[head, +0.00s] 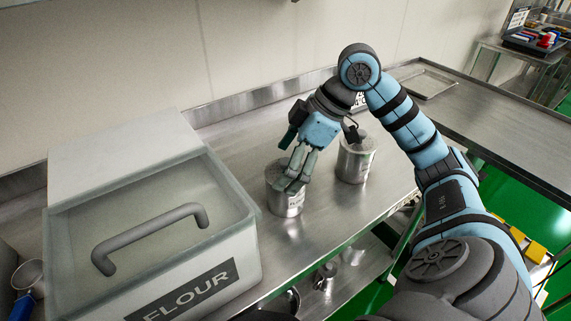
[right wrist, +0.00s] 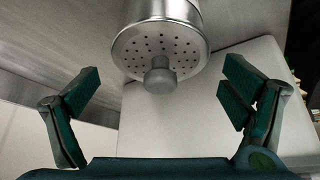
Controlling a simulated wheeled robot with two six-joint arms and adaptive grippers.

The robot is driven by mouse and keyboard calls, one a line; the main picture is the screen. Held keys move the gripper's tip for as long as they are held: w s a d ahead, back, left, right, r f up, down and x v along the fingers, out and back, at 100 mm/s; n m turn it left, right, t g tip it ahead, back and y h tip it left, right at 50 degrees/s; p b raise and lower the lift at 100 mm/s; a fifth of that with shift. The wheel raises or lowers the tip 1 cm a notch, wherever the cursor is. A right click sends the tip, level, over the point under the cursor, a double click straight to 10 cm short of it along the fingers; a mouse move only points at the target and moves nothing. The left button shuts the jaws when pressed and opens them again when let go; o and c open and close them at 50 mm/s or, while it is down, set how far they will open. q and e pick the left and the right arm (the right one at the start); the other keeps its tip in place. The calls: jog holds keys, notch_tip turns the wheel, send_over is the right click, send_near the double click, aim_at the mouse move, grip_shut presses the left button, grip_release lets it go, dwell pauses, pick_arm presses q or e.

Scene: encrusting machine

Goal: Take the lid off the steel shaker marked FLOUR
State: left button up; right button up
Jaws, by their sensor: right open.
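A steel shaker (head: 287,206) stands upright on the steel table, partly hidden behind my right gripper; its label is only partly readable. In the right wrist view the shaker body (right wrist: 162,10) wears its round lid (right wrist: 135,50), which has several small holes and a knob (right wrist: 160,78) in the middle. My right gripper (head: 289,186) points down over this shaker. It is open, with its fingers on either side of the knob and apart from it. My left gripper is not in view.
A second steel shaker (head: 355,160) stands close behind to the right. A large bin marked FLOUR (head: 240,245), with a grey handle (head: 150,238) on its lid, fills the left of the table. A shallow tray (head: 428,84) lies at the back right.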

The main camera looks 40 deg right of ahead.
jog(key=shift+s, duration=0.1)
jog(key=c, duration=1.2)
jog(key=shift+s+a+r, duration=0.1)
jog(key=shift+s+r, duration=0.05)
jog(key=shift+s, duration=0.05)
jog(key=c, duration=0.4)
jog(key=shift+c, duration=0.3)
